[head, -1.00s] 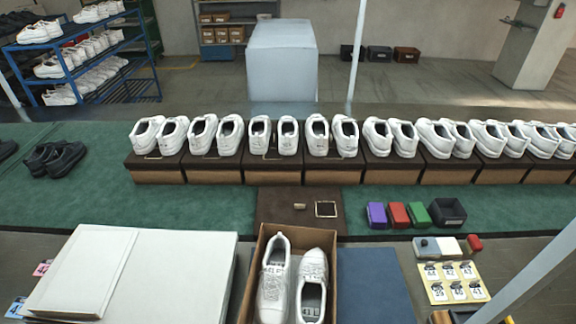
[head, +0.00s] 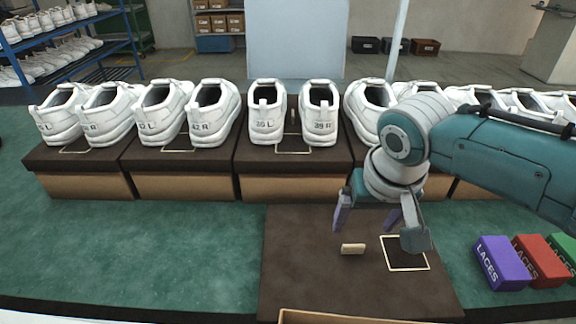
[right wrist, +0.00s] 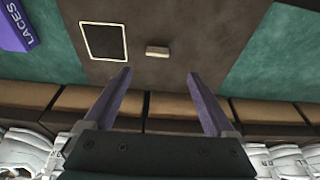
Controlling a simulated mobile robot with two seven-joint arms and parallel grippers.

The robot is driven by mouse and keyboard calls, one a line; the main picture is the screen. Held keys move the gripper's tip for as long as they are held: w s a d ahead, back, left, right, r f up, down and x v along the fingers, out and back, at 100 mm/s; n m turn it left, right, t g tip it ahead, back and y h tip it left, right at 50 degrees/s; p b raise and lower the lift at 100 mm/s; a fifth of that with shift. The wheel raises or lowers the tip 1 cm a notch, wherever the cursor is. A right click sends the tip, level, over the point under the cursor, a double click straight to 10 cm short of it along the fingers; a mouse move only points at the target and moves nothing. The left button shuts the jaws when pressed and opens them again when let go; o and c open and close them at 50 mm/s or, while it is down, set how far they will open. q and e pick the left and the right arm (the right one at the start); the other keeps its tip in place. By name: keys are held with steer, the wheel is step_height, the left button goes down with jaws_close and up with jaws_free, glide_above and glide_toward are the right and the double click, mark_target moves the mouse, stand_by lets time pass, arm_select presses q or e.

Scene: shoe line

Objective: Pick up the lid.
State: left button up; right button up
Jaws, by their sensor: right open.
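My left gripper is not in view.
Pairs of white shoes (head: 180,110) stand on dark-topped boxes (head: 180,166) across the back. Purple (head: 502,262) and red (head: 543,262) lace boxes lie at the right. Green surface at the left (head: 170,250) is clear.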

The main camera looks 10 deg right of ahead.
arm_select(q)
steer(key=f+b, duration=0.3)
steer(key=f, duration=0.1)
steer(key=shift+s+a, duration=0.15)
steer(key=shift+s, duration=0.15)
arm_select(e)
glide_above(355, 246)
steer(key=s, duration=0.2)
steer(key=f, duration=0.5)
steer(key=shift+w+a, duration=0.25)
steer(key=shift+a, duration=0.15)
arm_select(q)
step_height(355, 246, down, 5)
steer(key=b, duration=0.5)
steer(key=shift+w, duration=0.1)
arm_select(e)
steer(key=x, duration=0.5)
steer(key=shift+d+f, duration=0.15)
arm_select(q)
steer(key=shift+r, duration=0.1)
arm_select(e)
steer(key=shift+c, duration=0.2)
steer(key=shift+c, duration=0.8)
jaws_close()
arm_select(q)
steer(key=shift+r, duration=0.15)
arm_select(e)
steer(key=shift+r, duration=0.25)
